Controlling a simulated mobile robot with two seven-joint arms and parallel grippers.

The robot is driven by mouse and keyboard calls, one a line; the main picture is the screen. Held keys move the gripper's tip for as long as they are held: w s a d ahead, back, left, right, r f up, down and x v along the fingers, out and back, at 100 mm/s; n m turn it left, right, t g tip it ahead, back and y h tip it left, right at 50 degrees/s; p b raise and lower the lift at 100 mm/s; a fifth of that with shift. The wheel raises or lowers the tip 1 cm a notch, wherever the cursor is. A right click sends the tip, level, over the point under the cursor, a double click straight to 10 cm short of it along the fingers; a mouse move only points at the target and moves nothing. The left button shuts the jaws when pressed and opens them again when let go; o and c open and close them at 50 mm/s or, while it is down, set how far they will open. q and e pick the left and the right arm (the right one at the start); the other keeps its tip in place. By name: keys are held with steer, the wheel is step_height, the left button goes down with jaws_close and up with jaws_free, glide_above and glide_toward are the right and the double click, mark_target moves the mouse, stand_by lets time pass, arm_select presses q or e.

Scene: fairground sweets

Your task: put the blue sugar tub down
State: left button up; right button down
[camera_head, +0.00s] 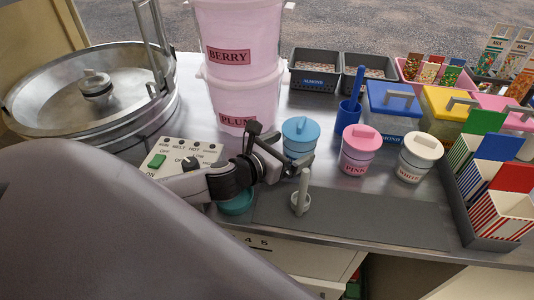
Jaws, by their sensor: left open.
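The blue sugar tub (301,133) stands upright on the metal counter, its blue lid on top. Its lower front is partly hidden by my left gripper (281,151), which comes in from the left. The gripper's dark fingers are spread apart right at the near left side of the tub. I cannot tell whether a finger touches it. The pink tub (357,156) and the white tub (415,165) stand to its right. My right gripper is not in view.
Pink buckets (237,100) stand behind the gripper. A small upright holder (300,203) and a teal bowl (235,206) are in front. A rack of striped bags (490,205) is at right.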

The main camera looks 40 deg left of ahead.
arm_select(q)
steer(key=v, duration=0.9)
steer(key=shift+s+b, duration=0.1)
steer(key=shift+b, duration=0.2)
steer(key=shift+d, duration=0.1)
